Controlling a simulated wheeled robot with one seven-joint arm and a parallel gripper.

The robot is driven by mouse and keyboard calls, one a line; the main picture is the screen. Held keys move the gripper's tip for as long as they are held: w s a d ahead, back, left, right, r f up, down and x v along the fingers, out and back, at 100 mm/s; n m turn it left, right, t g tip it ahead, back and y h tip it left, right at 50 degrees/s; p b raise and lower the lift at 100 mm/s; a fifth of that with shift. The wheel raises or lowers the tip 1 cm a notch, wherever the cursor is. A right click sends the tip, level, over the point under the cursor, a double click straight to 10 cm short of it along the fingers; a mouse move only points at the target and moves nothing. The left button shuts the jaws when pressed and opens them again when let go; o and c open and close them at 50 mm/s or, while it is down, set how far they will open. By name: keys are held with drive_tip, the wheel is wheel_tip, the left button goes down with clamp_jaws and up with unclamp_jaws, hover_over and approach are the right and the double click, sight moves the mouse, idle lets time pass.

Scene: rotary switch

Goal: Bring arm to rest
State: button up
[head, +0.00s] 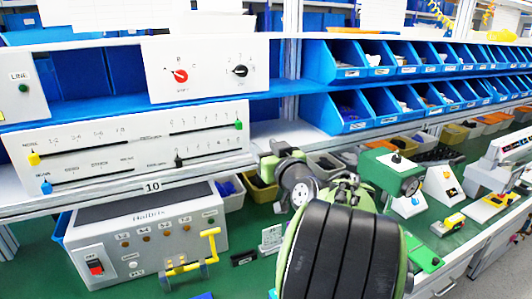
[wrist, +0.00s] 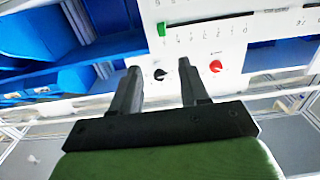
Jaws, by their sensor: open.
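My gripper (wrist: 160,70) is open and empty in the wrist view, its two black fingers spread. The black rotary knob (wrist: 159,74) shows in the gap between the fingertips, well beyond them. The red rotary knob (wrist: 215,66) is to the right of the fingers. In the head view the white switch panel (head: 209,50) stands on the blue shelf, with the red knob (head: 180,76) on the left and the black knob (head: 240,71) on the right. My arm rises at the lower middle, folded and apart from the panel. The fingers are hard to make out there.
A slider panel (head: 130,151) stands below the switch panel. A grey box with a red switch (head: 145,232) and yellow handle sits on the green bench left of my arm. Blue bins (head: 360,110) line the right shelves. Green and white devices (head: 391,174) stand right of my arm.

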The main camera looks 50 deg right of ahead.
idle(0.6)
drive_tip(key=w+a+f+n+g+y+p, duration=0.1)
drive_tip(key=w+a+f+n+g+y, duration=0.15)
drive_tip(key=a, duration=0.95)
drive_tip(key=w+a+f+n+g+y, duration=0.2)
drive_tip(key=a+f+y, duration=0.2)
drive_tip(key=a, duration=0.7)
drive_tip(key=s+a+f+g+y, duration=0.1)
drive_tip(key=s+a+f+g, duration=0.1)
drive_tip(key=s+a, duration=0.4)
drive_tip(key=s+a+f+n+g+y+p, duration=0.1)
drive_tip(key=s+a+f+g, duration=0.2)
drive_tip(key=s+a, duration=0.3)
drive_tip(key=s+f, duration=0.1)
drive_tip(key=s, duration=0.4)
drive_tip(key=shift+s+a+f+g, duration=0.15)
drive_tip(key=shift+s+f+g, duration=0.05)
drive_tip(key=shift+s+g, duration=0.2)
